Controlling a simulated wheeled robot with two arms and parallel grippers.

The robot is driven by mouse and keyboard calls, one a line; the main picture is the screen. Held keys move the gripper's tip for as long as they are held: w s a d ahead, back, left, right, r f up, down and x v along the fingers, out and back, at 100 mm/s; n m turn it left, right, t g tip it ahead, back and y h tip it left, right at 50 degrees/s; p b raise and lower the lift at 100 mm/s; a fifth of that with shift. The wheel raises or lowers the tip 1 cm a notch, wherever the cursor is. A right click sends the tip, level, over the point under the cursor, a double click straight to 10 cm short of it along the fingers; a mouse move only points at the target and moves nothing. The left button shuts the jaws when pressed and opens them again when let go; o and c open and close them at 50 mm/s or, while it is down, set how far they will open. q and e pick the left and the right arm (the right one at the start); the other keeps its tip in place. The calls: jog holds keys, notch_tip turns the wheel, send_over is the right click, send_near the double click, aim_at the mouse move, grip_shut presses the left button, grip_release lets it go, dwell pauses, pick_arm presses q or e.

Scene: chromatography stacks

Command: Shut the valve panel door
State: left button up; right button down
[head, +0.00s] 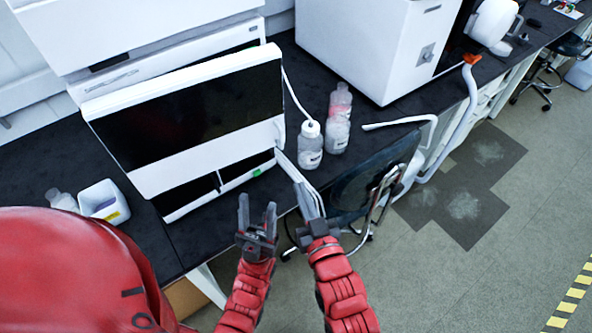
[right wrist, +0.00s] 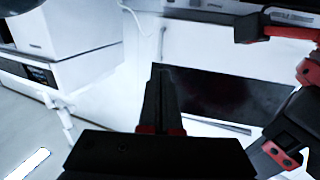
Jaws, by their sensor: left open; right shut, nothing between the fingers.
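The valve panel door (head: 185,118), which I take to be the white-framed panel with a dark window, stands tilted out from the white instrument stack (head: 150,25). Dark gaps and a white lower edge (head: 215,192) show beneath it. In the right wrist view a dark panel (right wrist: 225,100) lies right of my fingers; I cannot tell if it is the door. My left gripper (head: 257,212) is open and empty, below the door's lower edge. My right gripper (head: 303,190) is shut and empty, below the door's lower right corner; its fingers also show in the right wrist view (right wrist: 158,75). Contact is unclear.
A bottle with tubing (head: 310,145) and a pink-tinted bottle (head: 338,118) stand right of the door. A white box (head: 104,203) sits at the left. A large white instrument (head: 375,45) stands behind right. A dark chair (head: 365,185) is close right of my right gripper.

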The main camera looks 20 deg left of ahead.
jog(key=b, duration=0.6)
send_near(282, 141)
jog(key=p+x, duration=0.3)
jog(key=x, duration=0.4)
